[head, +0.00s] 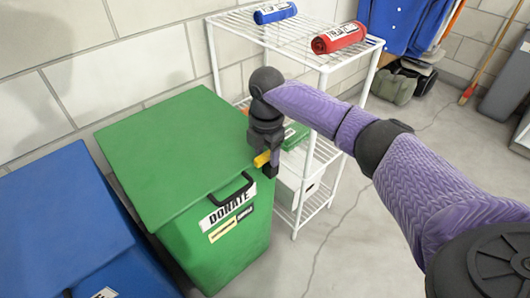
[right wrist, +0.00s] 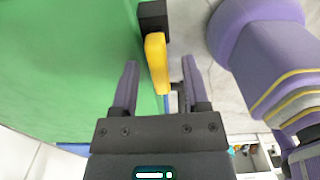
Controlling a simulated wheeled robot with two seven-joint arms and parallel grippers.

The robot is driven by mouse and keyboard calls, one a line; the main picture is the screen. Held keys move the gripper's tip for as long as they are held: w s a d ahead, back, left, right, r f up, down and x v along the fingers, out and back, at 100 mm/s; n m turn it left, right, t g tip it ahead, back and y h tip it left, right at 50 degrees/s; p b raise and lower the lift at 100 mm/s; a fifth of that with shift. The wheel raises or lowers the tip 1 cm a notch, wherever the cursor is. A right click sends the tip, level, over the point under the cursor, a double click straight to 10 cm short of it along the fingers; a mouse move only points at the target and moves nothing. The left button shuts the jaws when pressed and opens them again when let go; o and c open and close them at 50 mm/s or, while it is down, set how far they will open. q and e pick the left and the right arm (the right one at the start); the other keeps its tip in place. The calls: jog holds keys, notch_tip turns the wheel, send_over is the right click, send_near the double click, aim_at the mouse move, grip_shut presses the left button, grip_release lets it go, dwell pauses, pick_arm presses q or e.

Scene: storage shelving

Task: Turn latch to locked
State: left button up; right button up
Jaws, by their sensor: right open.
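A green bin (head: 180,160) with a black handle and a "DONATE" label stands left of centre. The yellow latch (head: 262,159) sticks out at its right front corner, partly hidden by my gripper. In the right wrist view the yellow latch lever (right wrist: 156,62) hangs from a black mount (right wrist: 152,18) at the green bin's edge. My right gripper (head: 267,158) is beside that corner. Its open fingers (right wrist: 159,66) stand on either side of the lever in the picture, with visible gaps. Whether they touch it is not seen. My left gripper is not in view.
A blue bin (head: 68,220) stands left of the green one. A white wire shelf (head: 285,38) behind my right arm holds blue and red rolls, with a green item and a white box lower down. Grey floor (head: 365,255) is clear at front right.

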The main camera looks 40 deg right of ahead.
jog(key=c, duration=0.3)
grip_shut()
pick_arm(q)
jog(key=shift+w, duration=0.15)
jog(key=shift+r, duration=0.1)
